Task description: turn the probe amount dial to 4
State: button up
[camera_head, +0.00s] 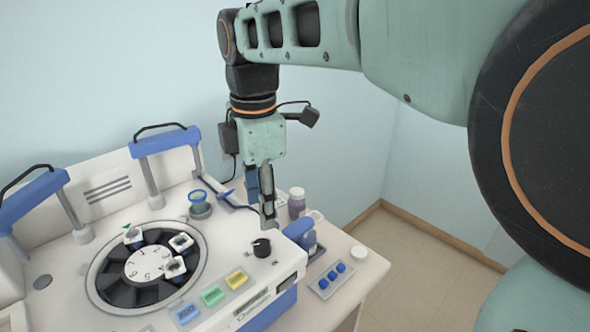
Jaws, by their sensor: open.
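The likely probe amount dial is a small black knob (261,247) with a light pointer mark, on the front right of the white staining machine (217,245). I cannot read any scale around it. My gripper (265,212) points down just above and behind the knob, apart from it as far as I can see. It is open, with nothing visible between its fingers. The fingers are seen nearly edge-on, so the gap between them is hard to see.
A numbered carousel (148,264) with several white pieces sits left of the knob. Blue, green and yellow buttons (212,296) line the front. Two blue-topped arches (165,141) stand behind. Bottles (297,203) and a tray with blue items (331,281) stand close on the right.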

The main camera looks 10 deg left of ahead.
aim_at(262, 244)
jog(key=f, duration=0.9)
jog(key=shift+w+a+f, duration=0.15)
jog(key=shift+a+f, duration=0.05)
jog(key=shift+f, duration=0.2)
jog(key=c, duration=1.2)
